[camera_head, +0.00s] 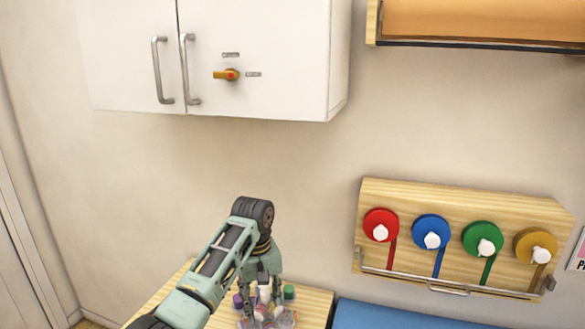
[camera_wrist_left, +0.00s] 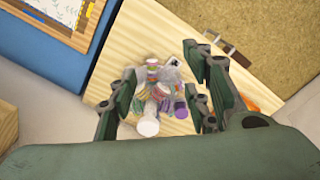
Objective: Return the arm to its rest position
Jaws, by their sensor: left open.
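My left arm comes in from the lower left in the head view, with its left gripper (camera_head: 264,292) pointing down over a wooden table (camera_head: 312,300). In the left wrist view the left gripper (camera_wrist_left: 160,108) has its fingers spread apart, with nothing held between them. Below and beyond the fingers lies a cluster of small coloured items (camera_wrist_left: 152,85) on the wooden surface; a white round-topped piece (camera_wrist_left: 148,128) and a purple one (camera_wrist_left: 180,110) show there. The gripper partly hides this cluster in the head view. My right gripper is not in view.
A white cabinet (camera_head: 280,60) with handles and an orange knob (camera_head: 228,74) hangs above. A wooden rack (camera_head: 455,200) with red, blue, green and yellow discs is at the right, above a blue surface (camera_head: 390,315). The wall between is bare.

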